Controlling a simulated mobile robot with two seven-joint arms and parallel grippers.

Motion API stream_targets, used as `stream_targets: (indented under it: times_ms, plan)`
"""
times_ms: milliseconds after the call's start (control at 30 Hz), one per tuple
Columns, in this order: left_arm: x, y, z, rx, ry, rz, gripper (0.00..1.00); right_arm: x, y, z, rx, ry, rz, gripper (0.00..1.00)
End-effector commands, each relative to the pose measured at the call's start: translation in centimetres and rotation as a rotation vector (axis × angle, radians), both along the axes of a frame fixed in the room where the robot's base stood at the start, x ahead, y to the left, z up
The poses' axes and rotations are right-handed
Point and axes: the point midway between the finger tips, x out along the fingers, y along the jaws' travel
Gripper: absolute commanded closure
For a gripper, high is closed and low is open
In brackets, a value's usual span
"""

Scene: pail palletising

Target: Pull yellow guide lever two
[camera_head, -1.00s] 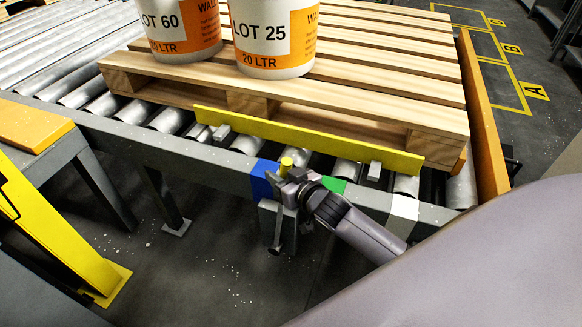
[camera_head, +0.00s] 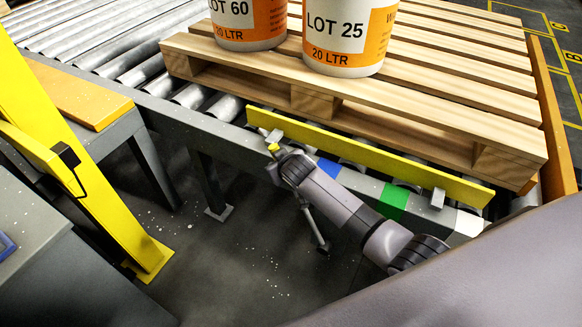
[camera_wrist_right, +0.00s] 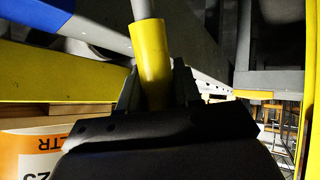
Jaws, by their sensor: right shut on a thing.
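The guide lever's yellow handle (camera_wrist_right: 150,60) is between the fingers of my right gripper (camera_wrist_right: 155,90) in the right wrist view; the gripper is shut on it. In the head view, the handle's yellow tip (camera_head: 273,147) shows at my right gripper (camera_head: 278,160), left of the blue mark (camera_head: 329,168) on the conveyor's side rail. The lever's grey rod (camera_head: 312,226) slants down to the right below my wrist, its middle partly hidden. The long yellow guide bar (camera_head: 360,147) runs along the pallet's near side. My left gripper is not in view.
A wooden pallet (camera_head: 400,107) sits on the roller conveyor with pails (camera_head: 345,38) on it. Green (camera_head: 394,201) and white (camera_head: 468,222) marks are further right on the rail. A yellow post (camera_head: 85,180) stands at the left. Open floor lies below the rail.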

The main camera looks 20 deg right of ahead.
Motion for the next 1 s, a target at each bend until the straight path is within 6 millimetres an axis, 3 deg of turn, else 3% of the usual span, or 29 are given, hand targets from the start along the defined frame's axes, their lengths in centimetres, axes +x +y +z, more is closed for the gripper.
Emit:
stream_targets:
  times_ms: [300, 900, 933, 1000]
  plan:
    - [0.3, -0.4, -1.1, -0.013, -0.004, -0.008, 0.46, 1.9, 1.8, -1.5, -0.050, 0.056, 0.004, 1.00]
    - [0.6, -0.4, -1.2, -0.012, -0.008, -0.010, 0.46, 2.4, 2.3, -1.8, -0.064, 0.072, 0.008, 1.00]
    - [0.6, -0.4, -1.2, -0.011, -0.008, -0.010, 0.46, 2.4, 2.3, -1.8, -0.063, 0.072, 0.008, 0.63]
    - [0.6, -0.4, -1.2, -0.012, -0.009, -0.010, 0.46, 2.3, 2.3, -1.8, -0.064, 0.073, 0.008, 0.46]
